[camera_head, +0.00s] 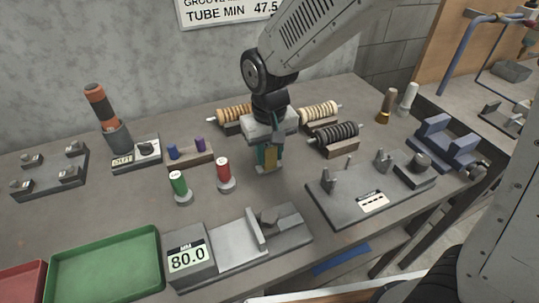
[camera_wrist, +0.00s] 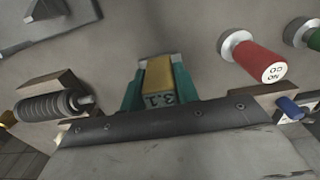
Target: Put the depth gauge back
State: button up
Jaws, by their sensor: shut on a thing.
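The depth gauge, a small yellow block with a 3.1 reading, is between the teal fingers of my gripper (camera_head: 268,159). In the wrist view the gauge (camera_wrist: 159,82) shows its yellow face and dark digits between both fingers (camera_wrist: 158,88). My gripper is shut on it and points down, close above or at the table's middle; I cannot tell whether the gauge's lower end touches the table.
A red plug gauge (camera_head: 224,174) and a green one (camera_head: 180,188) stand left of my gripper. Wound rollers on cradles (camera_head: 335,137) are behind and right. A grey fixture plate (camera_head: 345,207) lies front right, and an 80.0 readout unit (camera_head: 188,258) stands in front.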

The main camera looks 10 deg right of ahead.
jog(key=shift+f, duration=0.6)
jog(key=shift+f, duration=0.15)
jog(key=o, duration=1.1)
